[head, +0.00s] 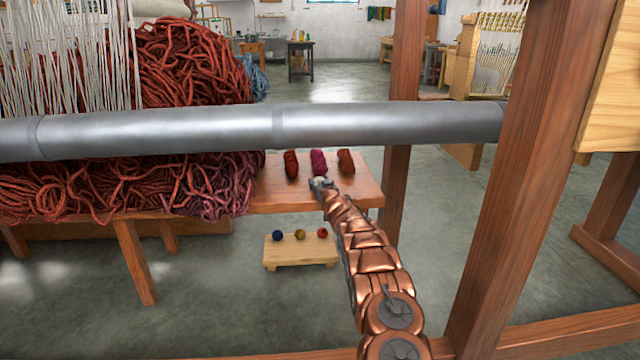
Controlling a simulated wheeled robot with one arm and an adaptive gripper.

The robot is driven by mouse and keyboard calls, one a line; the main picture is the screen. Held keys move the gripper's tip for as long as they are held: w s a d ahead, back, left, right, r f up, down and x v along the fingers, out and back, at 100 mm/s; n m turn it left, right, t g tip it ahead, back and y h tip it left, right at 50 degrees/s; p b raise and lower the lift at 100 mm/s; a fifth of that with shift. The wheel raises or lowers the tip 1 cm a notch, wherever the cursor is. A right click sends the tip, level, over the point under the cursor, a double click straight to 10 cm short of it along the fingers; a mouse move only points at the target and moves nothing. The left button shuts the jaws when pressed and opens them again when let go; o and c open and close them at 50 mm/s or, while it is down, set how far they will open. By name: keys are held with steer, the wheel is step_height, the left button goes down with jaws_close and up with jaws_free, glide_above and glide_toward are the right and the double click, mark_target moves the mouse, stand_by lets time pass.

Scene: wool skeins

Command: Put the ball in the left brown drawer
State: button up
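Three small balls sit in a row on a low wooden stand on the floor: a dark blue ball (278,236), a yellow ball (300,234) and a red ball (322,233). I cannot make out a brown drawer in this view. My gripper (319,184) is at the far end of my copper-coloured arm, over the near part of a wooden bench (285,201), just in front of the skeins. It is above and apart from the balls in the picture. Its fingers are too small to tell whether they are open or shut.
Two rust-red skeins (291,163) and a magenta skein (318,162) are on the bench. A thick metal bar (200,132) crosses the view. A wooden post (540,150) stands at right. Piled red yarn (190,60) fills the left. Floor around the low stand (300,260) is clear.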

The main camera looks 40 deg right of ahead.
steer(key=o, duration=0.4)
steer(key=shift+s+r, duration=0.1)
steer(key=shift+r, duration=0.1)
